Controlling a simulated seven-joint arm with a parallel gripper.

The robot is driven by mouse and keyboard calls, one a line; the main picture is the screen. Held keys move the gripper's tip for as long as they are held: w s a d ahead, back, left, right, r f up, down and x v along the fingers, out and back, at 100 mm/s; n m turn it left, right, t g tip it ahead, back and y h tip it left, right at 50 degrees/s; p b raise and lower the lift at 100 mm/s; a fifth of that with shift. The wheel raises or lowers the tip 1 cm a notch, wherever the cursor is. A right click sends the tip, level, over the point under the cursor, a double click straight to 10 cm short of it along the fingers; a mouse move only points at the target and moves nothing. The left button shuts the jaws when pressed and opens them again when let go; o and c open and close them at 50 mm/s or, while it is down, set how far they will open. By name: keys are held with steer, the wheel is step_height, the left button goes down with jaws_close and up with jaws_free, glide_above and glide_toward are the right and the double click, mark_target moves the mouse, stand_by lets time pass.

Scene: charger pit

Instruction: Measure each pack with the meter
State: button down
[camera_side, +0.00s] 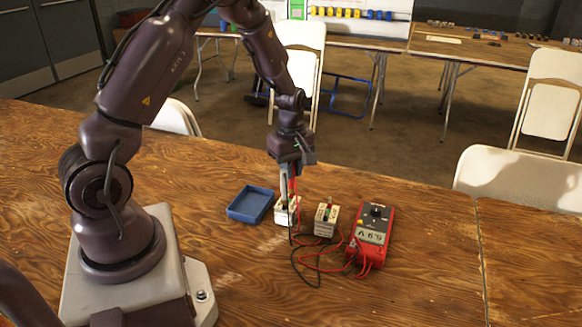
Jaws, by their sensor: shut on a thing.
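A small whitish battery pack (280,216) stands on the wooden table. My gripper (287,194) points down directly over it, shut on what looks like the meter's probes. A red lead and a black lead run up to it; the probe tips and their contact with the pack are too small to tell. A second whitish pack (326,221) stands upright just to the right, with dark and red parts on top. The red meter (371,233) lies to the right of both packs, its dial at the far end. Its display appears upside down and seems to read 6.9 V.
A shallow, empty blue tray (250,205) lies just left of the first pack. Red and black leads (310,268) loop across the table in front of the packs to the meter. The table is clear in front and at the right. White chairs stand beyond its far edge.

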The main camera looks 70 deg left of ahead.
steer(key=c, duration=0.7)
jaws_free()
steer(key=shift+r, duration=3.75)
